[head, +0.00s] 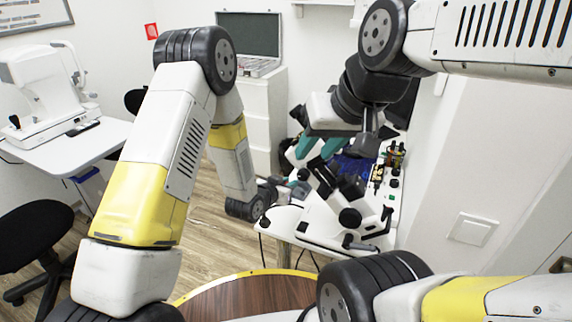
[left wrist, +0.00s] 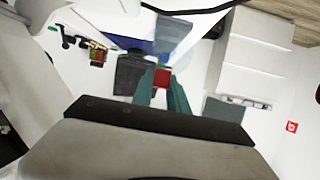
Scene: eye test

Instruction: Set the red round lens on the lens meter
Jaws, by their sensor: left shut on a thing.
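My left gripper (head: 296,188) is low beside the instrument table, its fingers partly hidden in the head view. In the left wrist view its two teal fingers (left wrist: 161,88) are shut on a red piece, the red lens (left wrist: 161,78), which looks like a small red square between the tips. I cannot make out the lens surely in the head view. The white instrument with black knobs, apparently the lens meter (head: 323,222), stands on the table just right of my left gripper. My right gripper (head: 317,150) is above it, its teal fingers apart and apparently empty.
A white drawer cabinet (head: 262,110) stands behind. Another white machine (head: 45,105) is on the left desk.

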